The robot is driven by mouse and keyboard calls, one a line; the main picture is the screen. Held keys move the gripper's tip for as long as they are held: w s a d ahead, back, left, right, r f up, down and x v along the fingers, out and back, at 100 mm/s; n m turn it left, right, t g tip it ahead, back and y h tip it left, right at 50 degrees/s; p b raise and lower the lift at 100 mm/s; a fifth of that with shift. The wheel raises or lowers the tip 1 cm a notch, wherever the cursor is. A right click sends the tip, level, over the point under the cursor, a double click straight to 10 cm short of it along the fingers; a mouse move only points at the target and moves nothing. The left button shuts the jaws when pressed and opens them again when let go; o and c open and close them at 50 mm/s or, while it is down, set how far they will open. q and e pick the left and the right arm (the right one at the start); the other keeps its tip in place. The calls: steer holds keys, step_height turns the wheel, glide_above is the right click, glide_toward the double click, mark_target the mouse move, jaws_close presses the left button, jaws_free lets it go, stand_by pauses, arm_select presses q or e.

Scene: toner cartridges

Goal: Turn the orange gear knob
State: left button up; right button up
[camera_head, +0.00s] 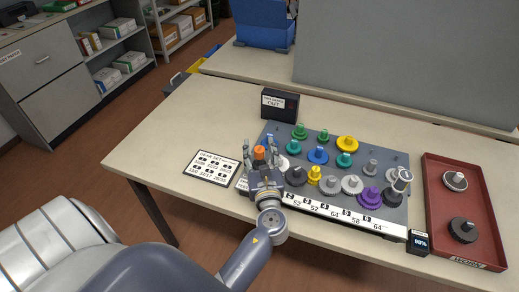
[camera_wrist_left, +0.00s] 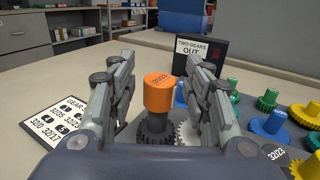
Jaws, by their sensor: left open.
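The orange gear knob (camera_head: 259,153) stands upright at the left end of the grey gear board (camera_head: 395,160). In the left wrist view the orange knob (camera_wrist_left: 158,93) is a cylinder with dark printing on top, on a dark shaft above a dark toothed gear (camera_wrist_left: 155,135). My left gripper (camera_head: 261,155) is open, with one finger on each side of the knob. In the wrist view its fingertips (camera_wrist_left: 160,70) flank the knob with gaps visible on both sides. The gripper hides part of the board's left end. My right gripper is not in view.
A black sign box (camera_head: 280,104) stands behind. A gear set card (camera_head: 211,167) lies left. A red tray (camera_head: 435,213) with two gears is at the right.

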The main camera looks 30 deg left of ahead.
arm_select(q)
steer(key=v, duration=0.7)
steer(key=shift+d, duration=0.1)
